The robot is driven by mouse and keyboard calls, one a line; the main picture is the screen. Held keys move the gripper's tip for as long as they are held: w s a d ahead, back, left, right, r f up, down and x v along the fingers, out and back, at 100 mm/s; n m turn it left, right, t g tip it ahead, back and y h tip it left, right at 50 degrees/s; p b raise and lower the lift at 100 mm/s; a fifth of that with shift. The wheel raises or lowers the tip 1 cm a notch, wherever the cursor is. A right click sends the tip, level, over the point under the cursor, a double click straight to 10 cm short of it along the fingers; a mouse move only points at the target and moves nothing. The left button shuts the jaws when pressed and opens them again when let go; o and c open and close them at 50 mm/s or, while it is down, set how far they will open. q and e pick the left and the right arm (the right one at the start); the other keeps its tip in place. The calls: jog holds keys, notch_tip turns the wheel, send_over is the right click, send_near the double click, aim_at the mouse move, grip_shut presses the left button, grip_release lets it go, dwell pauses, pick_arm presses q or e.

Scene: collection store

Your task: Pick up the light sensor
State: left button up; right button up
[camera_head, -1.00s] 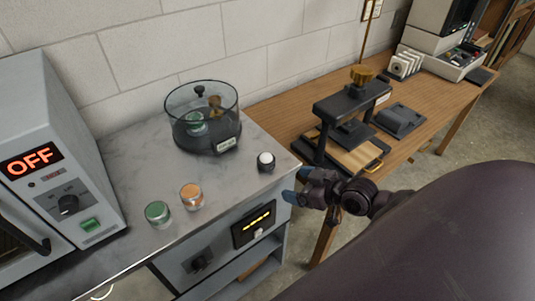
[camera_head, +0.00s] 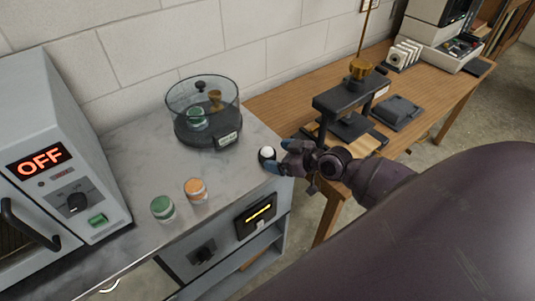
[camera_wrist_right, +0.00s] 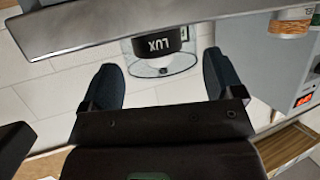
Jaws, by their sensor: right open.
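The light sensor (camera_head: 267,154) is a small black puck with a white dome, standing near the right edge of the grey marbled counter. In the right wrist view it is the black body marked LUX (camera_wrist_right: 160,42), upside down in the picture, in the gap between my fingers. My right gripper (camera_head: 281,157) is open, its blue-tipped fingers beside the sensor at the counter's edge. In the right wrist view the open gripper (camera_wrist_right: 160,64) has nothing clamped. Whether a finger touches the sensor I cannot tell. My left gripper is not in view.
A clear round chamber (camera_head: 203,110) stands behind the sensor. A green-lidded jar (camera_head: 162,209) and an orange-lidded jar (camera_head: 195,191) stand to the left, near the oven (camera_head: 50,160) reading OFF. A black press (camera_head: 350,105) stands on the wooden table to the right.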

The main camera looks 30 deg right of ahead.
aim_at(272, 154)
jog(key=shift+x, duration=1.85)
jog(key=shift+d, duration=0.1)
jog(key=shift+c, duration=0.4)
jog(key=c, duration=0.9)
